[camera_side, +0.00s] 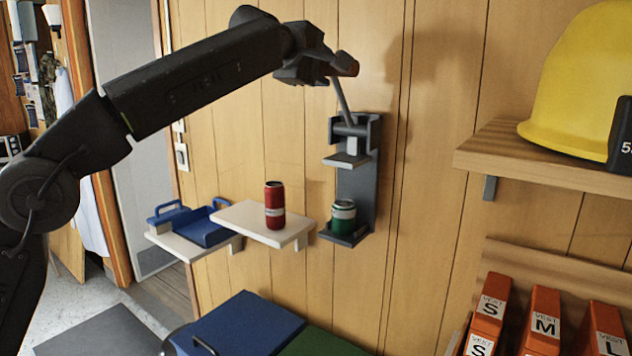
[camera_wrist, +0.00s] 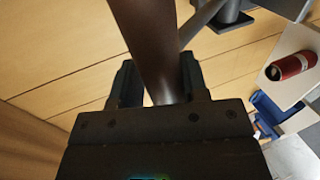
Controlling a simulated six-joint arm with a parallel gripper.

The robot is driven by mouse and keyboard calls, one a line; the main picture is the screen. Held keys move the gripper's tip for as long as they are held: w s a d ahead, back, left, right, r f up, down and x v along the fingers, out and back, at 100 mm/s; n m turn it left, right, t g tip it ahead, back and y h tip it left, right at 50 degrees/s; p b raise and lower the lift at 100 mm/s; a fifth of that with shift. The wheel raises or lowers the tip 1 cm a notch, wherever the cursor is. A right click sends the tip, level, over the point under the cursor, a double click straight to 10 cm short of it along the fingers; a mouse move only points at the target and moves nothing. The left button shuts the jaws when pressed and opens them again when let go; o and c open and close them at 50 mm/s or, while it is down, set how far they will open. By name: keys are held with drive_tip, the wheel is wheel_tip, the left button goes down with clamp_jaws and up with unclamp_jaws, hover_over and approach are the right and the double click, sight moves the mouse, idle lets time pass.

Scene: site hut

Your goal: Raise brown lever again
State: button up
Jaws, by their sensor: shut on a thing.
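The brown lever handle (camera_side: 346,63) sits at the top of a grey rod, which rises steeply from a grey wall-mounted can press (camera_side: 356,185). My gripper (camera_side: 325,67) is shut on the brown handle. In the wrist view the handle (camera_wrist: 148,40) runs between the two dark fingers (camera_wrist: 158,82). The press plate (camera_side: 347,160) is up, with a clear gap above a green can (camera_side: 343,218). That can stands upright on the press's bottom ledge (camera_side: 345,238) and looks short.
A red can (camera_side: 275,206) stands on a white shelf (camera_side: 249,222) left of the press. A blue tray (camera_side: 206,227) is further left. A wooden shelf (camera_side: 560,160) with a yellow helmet (camera_side: 580,85) juts out at right. Orange vest boxes (camera_side: 541,322) are below it.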

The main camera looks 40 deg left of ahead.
drive_tip(key=o, duration=0.5)
drive_tip(key=shift+s+a+r, duration=0.1)
drive_tip(key=shift+r, duration=0.35)
drive_tip(key=shift+o, duration=0.5)
drive_tip(key=shift+f, duration=0.1)
drive_tip(key=v, duration=0.9)
drive_tip(key=shift+s, duration=0.45)
